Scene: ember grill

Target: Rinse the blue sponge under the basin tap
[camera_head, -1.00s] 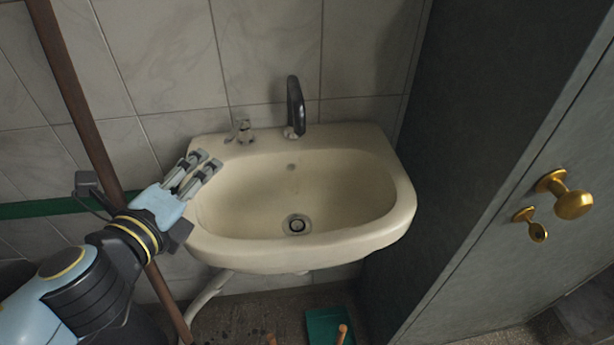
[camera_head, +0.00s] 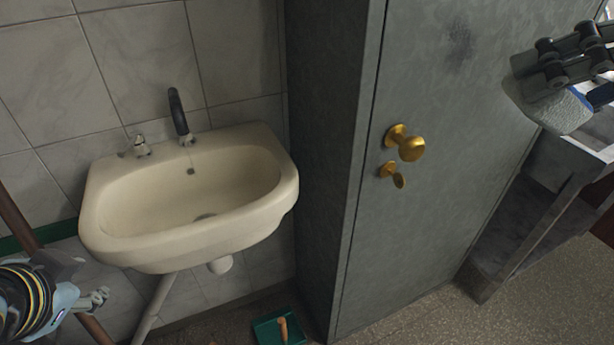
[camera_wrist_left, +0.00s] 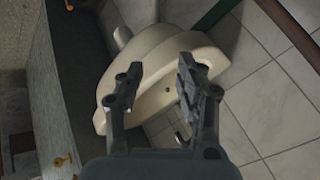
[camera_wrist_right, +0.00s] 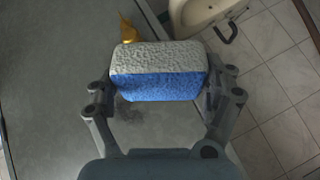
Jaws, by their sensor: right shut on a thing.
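The blue sponge (camera_wrist_right: 158,86), with a grey-white layer on one side, is held between the fingers of my right gripper (camera_wrist_right: 160,85). In the head view the sponge (camera_head: 545,106) shows at the upper right, in front of the cabinet's right side. The cream basin (camera_head: 190,190) is on the tiled wall at the left, with a dark tap (camera_head: 178,115) on its back rim and the drain partly hidden. A thin streak below the spout may be water. My left gripper (camera_wrist_left: 160,95) is open and empty; in the head view it is low at the left, by the basin's front left.
A grey cabinet (camera_head: 440,200) with brass knobs (camera_head: 408,146) stands between the basin and my right gripper. A green dustpan (camera_head: 280,328) lies on the floor below. A brown pole (camera_head: 20,225) leans at the far left.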

